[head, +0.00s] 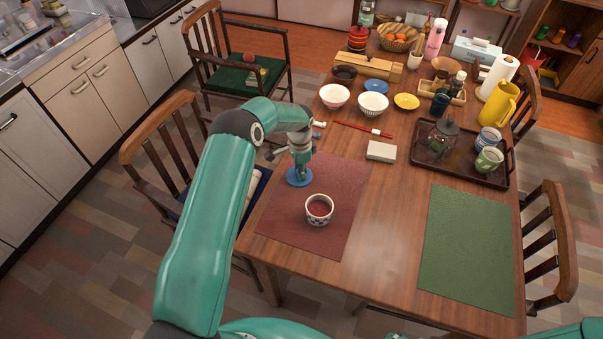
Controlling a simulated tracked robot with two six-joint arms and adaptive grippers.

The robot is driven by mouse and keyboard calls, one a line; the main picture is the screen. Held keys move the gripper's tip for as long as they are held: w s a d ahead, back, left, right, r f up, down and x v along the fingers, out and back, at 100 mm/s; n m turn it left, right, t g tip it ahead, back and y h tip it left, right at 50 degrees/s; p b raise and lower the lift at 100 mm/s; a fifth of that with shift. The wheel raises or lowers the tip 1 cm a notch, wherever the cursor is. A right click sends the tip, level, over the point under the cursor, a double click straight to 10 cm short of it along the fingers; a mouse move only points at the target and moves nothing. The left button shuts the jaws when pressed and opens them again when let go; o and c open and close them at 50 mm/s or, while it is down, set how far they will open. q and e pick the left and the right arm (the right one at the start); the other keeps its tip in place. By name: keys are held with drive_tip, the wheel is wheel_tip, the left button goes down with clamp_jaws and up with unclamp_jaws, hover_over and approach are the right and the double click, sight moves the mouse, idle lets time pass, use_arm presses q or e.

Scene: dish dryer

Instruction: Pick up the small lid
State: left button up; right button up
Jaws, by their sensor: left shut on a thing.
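A small round blue lid (294,182) is at the upper left part of the dark red placemat (284,222). My left gripper (300,167) comes down over it from above and is shut on it. The fingers hide part of the lid, and I cannot tell whether it still touches the mat. A patterned cup (319,218) with a reddish inside stands on the same mat, just right of and nearer than the lid. My right gripper is not in view.
Behind the mat lie red chopsticks (361,128) and a pale block (381,152). Bowls (373,108) and small plates stand further back. The green placemat (465,245) is empty. A chair (165,140) stands left.

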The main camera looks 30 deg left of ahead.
use_arm(q)
drive_tip(key=shift+s+f, duration=0.2)
drive_tip(key=shift+f, duration=0.05)
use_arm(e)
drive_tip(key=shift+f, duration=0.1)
